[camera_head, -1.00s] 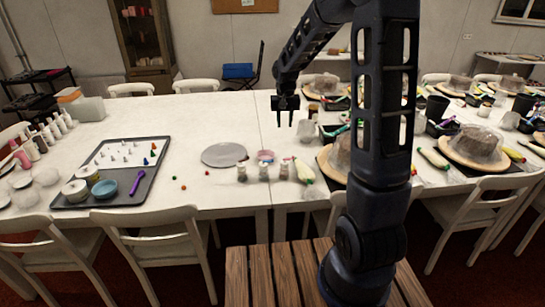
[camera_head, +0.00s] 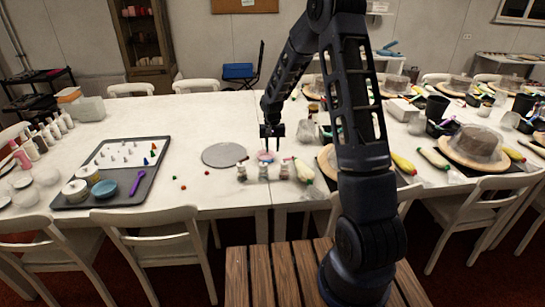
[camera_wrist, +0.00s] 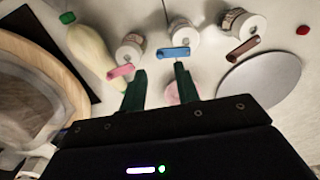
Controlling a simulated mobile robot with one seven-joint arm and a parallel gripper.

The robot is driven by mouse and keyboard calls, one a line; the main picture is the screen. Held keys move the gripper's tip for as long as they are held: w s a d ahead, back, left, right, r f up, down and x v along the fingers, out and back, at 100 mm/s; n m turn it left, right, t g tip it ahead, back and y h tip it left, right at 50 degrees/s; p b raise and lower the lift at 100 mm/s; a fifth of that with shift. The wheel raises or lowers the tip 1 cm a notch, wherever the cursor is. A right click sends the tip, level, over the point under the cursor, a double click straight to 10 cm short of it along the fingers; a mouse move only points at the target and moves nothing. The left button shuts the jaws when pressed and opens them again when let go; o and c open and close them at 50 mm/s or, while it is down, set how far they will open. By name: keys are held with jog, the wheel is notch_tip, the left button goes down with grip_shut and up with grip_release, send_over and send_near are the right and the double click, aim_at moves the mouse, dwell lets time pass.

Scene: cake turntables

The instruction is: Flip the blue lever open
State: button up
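A blue lever (camera_wrist: 173,52) lies flat in front of the middle white-topped jar (camera_wrist: 183,33) in the wrist view. A pink lever (camera_wrist: 120,71) is to its left by another jar (camera_wrist: 130,50), and a brown lever (camera_wrist: 243,50) to its right by a third jar (camera_wrist: 245,25). My gripper (camera_wrist: 160,69) is open and empty. Its right fingertip appears just below the blue lever in the picture; contact cannot be told. In the head view my gripper (camera_head: 272,146) points down behind the jars (camera_head: 263,172); the levers are too small to make out there.
A grey disc (camera_head: 224,155) lies left of the jars. A small pinkish dish (camera_head: 265,156) is behind the jars. A tray (camera_head: 150,185) lies farther left.

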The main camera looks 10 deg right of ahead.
jog(key=shift+f, duration=2.6)
grip_shut()
